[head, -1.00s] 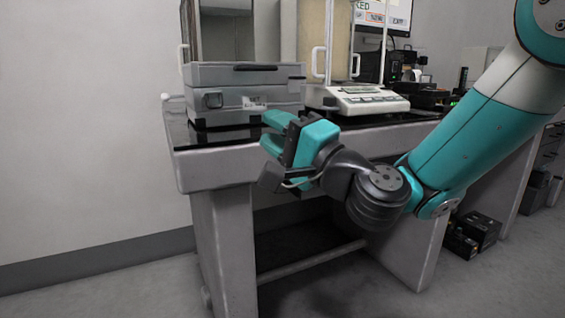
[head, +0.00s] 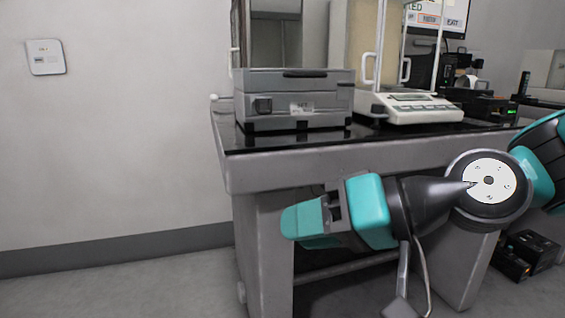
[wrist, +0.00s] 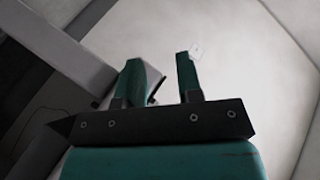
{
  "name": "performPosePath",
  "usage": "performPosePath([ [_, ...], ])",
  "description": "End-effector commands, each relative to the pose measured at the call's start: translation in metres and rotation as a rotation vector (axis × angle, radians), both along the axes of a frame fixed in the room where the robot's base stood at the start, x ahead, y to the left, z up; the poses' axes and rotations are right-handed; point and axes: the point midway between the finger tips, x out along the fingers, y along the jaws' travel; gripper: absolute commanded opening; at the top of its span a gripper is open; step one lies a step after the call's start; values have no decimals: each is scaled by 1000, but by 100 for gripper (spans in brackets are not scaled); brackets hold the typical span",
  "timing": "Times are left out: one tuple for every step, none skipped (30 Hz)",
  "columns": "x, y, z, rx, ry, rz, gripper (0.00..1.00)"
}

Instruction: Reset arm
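My gripper (head: 300,219) is in front of the weighing table (head: 240,178), below its top edge, and points left in the head view. The arm's wrist joint and teal links lie to its right. In the wrist view my gripper (wrist: 160,77) shows two teal fingers standing apart with a gap between them. Nothing shows between the fingers. The pale wall lies beyond them.
A grey balance case (head: 293,97) and a white balance (head: 412,107) stand on the black tabletop. Dark boxes (head: 530,250) lie on the floor at right. The floor (head: 130,282) left of the table is clear. A wall panel (head: 46,57) hangs at left.

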Motion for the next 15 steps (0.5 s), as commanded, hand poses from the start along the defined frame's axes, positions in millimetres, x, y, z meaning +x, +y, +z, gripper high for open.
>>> performPosePath([
  [-16,-9,-4,-121,-1,48,33],
  [-24,-16,-11,-196,7,75,33],
  [-35,-26,-19,-289,22,104,33],
  [-42,-35,-24,-354,34,123,33],
  [-49,-44,-29,-417,47,140,33],
  [-58,-56,-33,-494,68,162,33],
  [-65,-65,-36,-549,86,174,33],
  [-71,-75,-39,-601,104,187,33],
  [-80,-88,-41,-669,130,200,33],
  [-86,-97,-42,-717,150,209,33],
  [-93,-107,-42,-763,173,217,33],
  [-101,-119,-40,-819,204,227,33],
  [-98,-116,-22,-807,201,226,33],
  [-98,-115,-13,-805,201,226,33],
  [-98,-115,-2,-803,202,226,33],
])
